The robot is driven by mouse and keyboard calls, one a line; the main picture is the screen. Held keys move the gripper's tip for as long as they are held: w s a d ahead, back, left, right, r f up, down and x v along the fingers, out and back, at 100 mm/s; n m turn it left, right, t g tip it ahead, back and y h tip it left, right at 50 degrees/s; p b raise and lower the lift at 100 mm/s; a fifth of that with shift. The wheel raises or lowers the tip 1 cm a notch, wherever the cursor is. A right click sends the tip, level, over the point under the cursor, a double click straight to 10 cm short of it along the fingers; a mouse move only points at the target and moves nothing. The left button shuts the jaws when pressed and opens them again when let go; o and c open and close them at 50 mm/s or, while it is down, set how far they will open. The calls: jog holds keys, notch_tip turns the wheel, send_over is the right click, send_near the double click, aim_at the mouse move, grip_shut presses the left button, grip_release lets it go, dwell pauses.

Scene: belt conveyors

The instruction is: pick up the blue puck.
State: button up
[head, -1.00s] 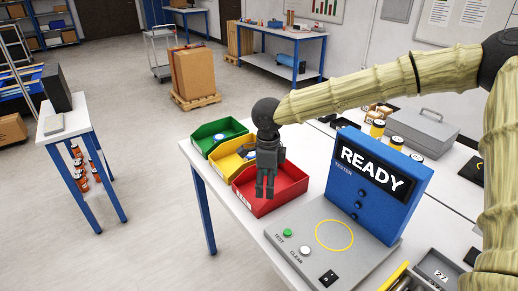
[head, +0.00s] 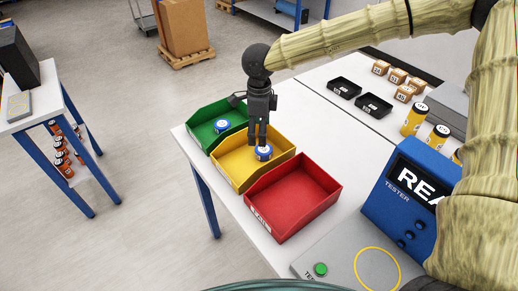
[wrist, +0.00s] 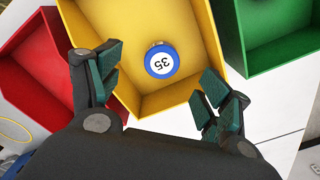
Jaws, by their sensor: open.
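A blue puck (head: 264,153) with a white top sits inside the yellow bin (head: 232,171). In the wrist view the puck (wrist: 161,60) shows the number 35, upside down, and lies on the bin floor. A second blue puck (head: 221,126) sits in the green bin (head: 203,114). My gripper (head: 258,143) is over the yellow bin, pointing down, close beside the puck in the head view. In the wrist view its fingers (wrist: 160,78) are spread and empty, with the puck lying between and just beyond the fingertips. The gap in height is hard to judge.
The red bin (head: 292,198) adjoins the yellow bin on one side, the green bin on the other. A blue tester (head: 413,188) stands at the right. Two black trays (head: 373,106), several small boxes (head: 398,76) and yellow cylinders (head: 414,119) are on the far table.

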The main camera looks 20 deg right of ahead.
aim_at(264, 150)
jog(key=f, duration=0.1)
jog(key=d+f, duration=0.2)
jog(key=f, duration=0.1)
jog(key=shift+p, duration=0.35)
jog(key=shift+s+a+f, duration=0.15)
jog(key=shift+f, duration=0.15)
notch_tip(264, 150, down, 4)
jog(key=shift+p, duration=0.55)
jog(key=shift+f, duration=0.3)
jog(key=shift+c, duration=0.4)
jog(key=c, duration=1.1)
